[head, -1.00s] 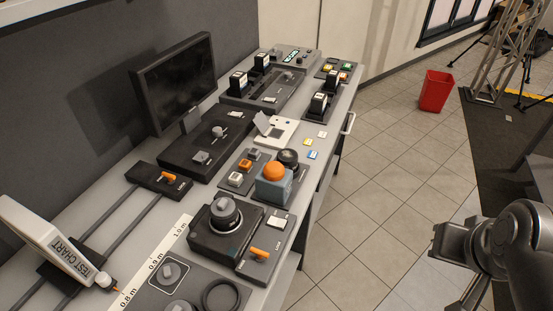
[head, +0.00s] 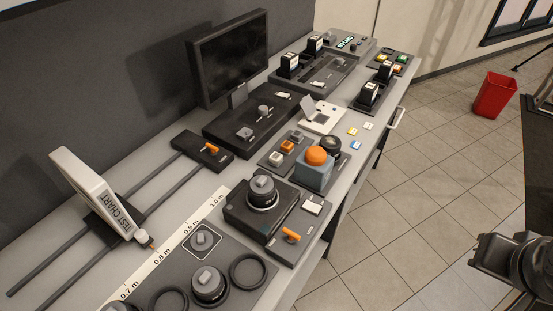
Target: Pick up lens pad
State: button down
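No item is labelled as the lens pad. One candidate is a blue-grey block (head: 314,172) with an orange rounded top (head: 316,155), standing upright near the bench's front edge. A dark panel (head: 237,241) at the bottom, bearing a ridged lens-like cylinder (head: 208,285) and black rings (head: 247,270), is another. I cannot tell which is meant. My gripper end (head: 482,254) shows dark at the lower right, beyond the bench's front edge and apart from everything on it. Its fingers cannot be made out.
The long grey bench (head: 190,205) is crowded with a monitor (head: 228,58), a test chart (head: 97,190) on rails, a camera-like black unit (head: 258,208) and several control panels. The floor (head: 400,215) in front is open. A red bin (head: 494,96) stands at the right.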

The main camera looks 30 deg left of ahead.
jog(key=c, duration=2.2)
grip_release()
jog(key=c, duration=0.9)
grip_release()
